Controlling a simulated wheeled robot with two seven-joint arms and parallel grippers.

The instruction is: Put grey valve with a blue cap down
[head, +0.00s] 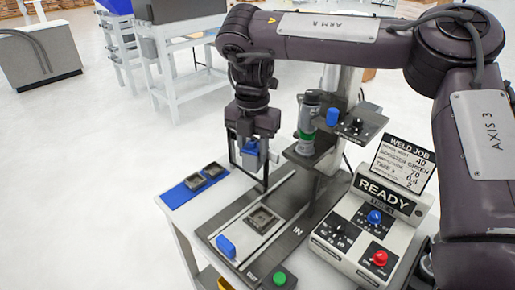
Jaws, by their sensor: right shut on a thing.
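My right gripper (254,170) comes down from above at the centre of the head view. It is shut on the grey valve with a blue cap (250,148), which hangs between its fingers above the back part of the work table. The fingers partly hide the valve, so its grey body is hard to make out. Below and in front of it is a square grey fixture (262,219) on the plate. To the left lies a blue mat (178,195) with two square grey holders. My left gripper is not in view.
A welding station with a green-banded tool (306,122) stands just right of the gripper. A control box (345,240) with a READY sign and blue and red buttons is at right. A blue block (226,246) and green button (280,278) sit at the front.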

